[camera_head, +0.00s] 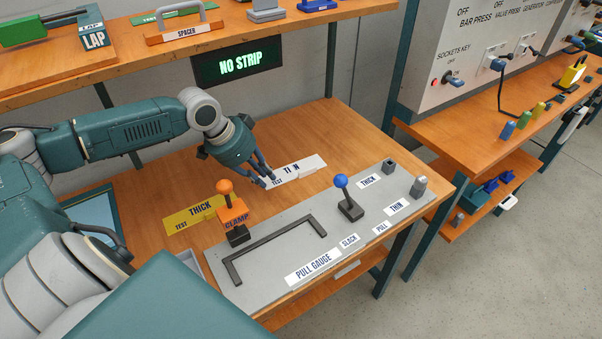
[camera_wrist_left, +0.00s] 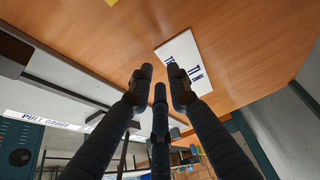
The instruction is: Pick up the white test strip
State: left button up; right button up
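The white test strip (camera_head: 308,167), printed TEST and THIN, lies flat on the wooden table behind the grey gauge plate. My left gripper (camera_head: 268,180) reaches down at the strip's left end, and its fingers cover part of the lettering. In the left wrist view the strip (camera_wrist_left: 183,49) lies just beyond the fingertips, partly behind the right-hand finger. The left fingers (camera_wrist_left: 160,76) are apart with nothing held between them. I cannot tell whether a finger touches the strip. My right gripper is not in view.
A yellow THICK test strip (camera_head: 185,218) lies to the left, beside the orange clamp (camera_head: 233,217). The grey pull gauge plate (camera_head: 335,245) carries a blue-knobbed lever (camera_head: 347,196). A hanging display (camera_head: 240,64) reads NO STRIP. Bare table (camera_head: 330,125) lies behind the white strip.

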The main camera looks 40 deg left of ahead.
aim_at(304, 171)
pick_arm(q)
jog(key=shift+s+f, duration=0.2)
jog(key=shift+s, duration=0.25)
jog(key=shift+w, duration=0.15)
jog(key=w+d, duration=0.1)
jog(key=w, duration=0.1)
jog(key=w+d+p, duration=0.1)
jog(key=w, duration=0.1)
jog(key=w+d, duration=0.1)
jog(key=w, duration=0.1)
jog(key=shift+w+d+p, duration=0.2)
jog(key=shift+w+p, duration=0.1)
jog(key=shift+w, duration=0.05)
jog(key=w, duration=0.1)
jog(key=w+d, duration=0.1)
jog(key=w, duration=0.1)
jog(key=shift+w+d+r+p, duration=0.15)
jog(key=shift+w+d+p, duration=0.15)
jog(key=shift+d+p, duration=0.1)
jog(key=f, duration=0.2)
jog(key=shift+w+d+f+g, duration=0.15)
jog(key=shift+w+f+g, duration=0.15)
jog(key=shift+f, duration=0.3)
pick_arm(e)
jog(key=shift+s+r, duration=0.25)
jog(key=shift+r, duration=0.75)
pick_arm(q)
jog(key=shift+c, duration=0.5)
